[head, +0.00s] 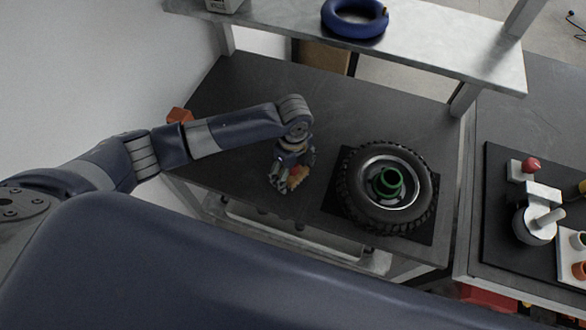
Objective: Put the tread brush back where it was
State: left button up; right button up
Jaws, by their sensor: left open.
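The tread brush (299,177) appears as a small piece with tan bristles and a reddish part, at the fingers of my left gripper (284,186). The gripper points down over the dark workbench, left of the tire. Its jaws are open around or beside the brush; the fingers hide part of it, and I cannot tell whether they touch. The brush seems to be at or just above the bench top (235,95). My right gripper is not in the head view.
A black tire (352,196) with a green hub lies on a dark mat right of the gripper. A shelf (440,42) with a blue ring (354,17) spans the back. An orange block (179,115) is at the left edge. A second bench with a red-button fixture (529,166) stands right.

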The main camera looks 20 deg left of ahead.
pick_arm(q)
jog(key=shift+r, duration=0.1)
notch_tip(320, 180, up, 12)
jog(key=shift+r+b, duration=0.1)
jog(key=shift+b, duration=0.35)
dwell(0.3)
